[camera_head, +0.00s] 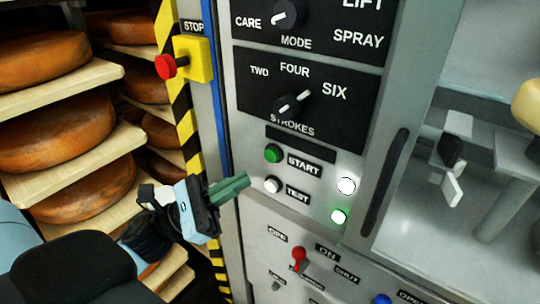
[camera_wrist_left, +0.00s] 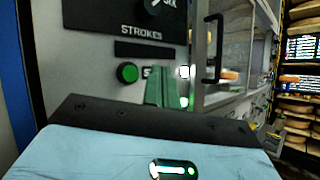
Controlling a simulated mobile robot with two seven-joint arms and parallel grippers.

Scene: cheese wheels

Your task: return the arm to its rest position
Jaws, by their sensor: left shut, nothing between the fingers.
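My left gripper (camera_head: 236,187) shows in the head view, its arm coming in from the lower left. Its green fingers are shut with nothing between them. They point at the control panel, just left of the white TEST button (camera_head: 273,185) and below the green START button (camera_head: 272,153). I cannot tell whether the fingertips touch the panel. In the left wrist view the green fingers (camera_wrist_left: 161,88) stand upright in front of the panel, right of the green button (camera_wrist_left: 128,73), and cover part of the START label. My right gripper is not in view.
Shelves of orange cheese wheels (camera_head: 68,129) stand at the left. A red stop button (camera_head: 166,67) sits on a yellow box beside a striped post. A red switch (camera_head: 298,254) is lower on the panel. A dark handle (camera_head: 384,183) and a machine chamber are at the right.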

